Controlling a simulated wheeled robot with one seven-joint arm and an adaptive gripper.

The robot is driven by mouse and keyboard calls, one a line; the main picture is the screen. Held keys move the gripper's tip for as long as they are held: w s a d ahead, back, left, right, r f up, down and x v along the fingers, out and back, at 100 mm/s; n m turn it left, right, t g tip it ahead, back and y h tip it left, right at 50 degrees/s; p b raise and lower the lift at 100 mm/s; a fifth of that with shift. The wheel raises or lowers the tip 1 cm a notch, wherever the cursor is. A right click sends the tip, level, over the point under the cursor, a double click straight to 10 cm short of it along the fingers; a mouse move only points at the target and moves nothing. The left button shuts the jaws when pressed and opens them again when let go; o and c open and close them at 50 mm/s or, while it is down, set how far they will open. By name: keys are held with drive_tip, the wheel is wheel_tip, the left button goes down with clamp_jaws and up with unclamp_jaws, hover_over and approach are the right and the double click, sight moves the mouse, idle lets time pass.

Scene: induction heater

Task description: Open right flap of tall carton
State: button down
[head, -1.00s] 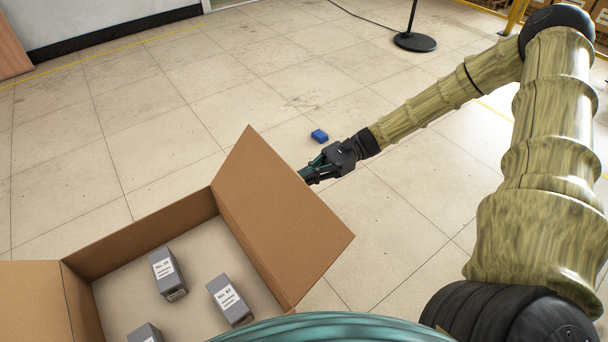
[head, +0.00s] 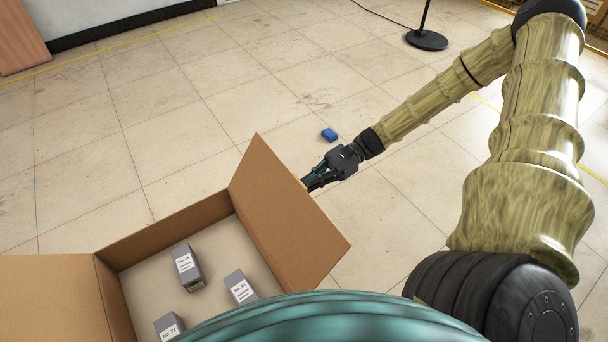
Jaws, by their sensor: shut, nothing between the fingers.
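The brown carton (head: 165,225) stands open at the lower left of the head view. Its right flap (head: 285,215) stands up and leans outward to the right. Its left flap (head: 45,290) is folded out to the left. My gripper (head: 307,183) is shut and empty, on the outer right side of the right flap, close to its upper edge. The fingertips are partly hidden behind the flap, so I cannot tell whether they touch it. The carton's front side is hidden by my own teal body.
Several grey labelled boxes (head: 187,268) are inside the carton. A small blue block (head: 329,134) lies on the floor beyond my gripper. A black round stand base (head: 427,40) is at the top right. The tiled floor around the carton is mostly clear.

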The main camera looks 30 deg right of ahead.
drive_tip(key=shift+a+r+p, duration=0.85)
drive_tip(key=shift+r+p, duration=0.05)
drive_tip(key=shift+d, duration=0.1)
drive_tip(key=d, duration=1.3)
drive_tip(key=shift+r, duration=0.3)
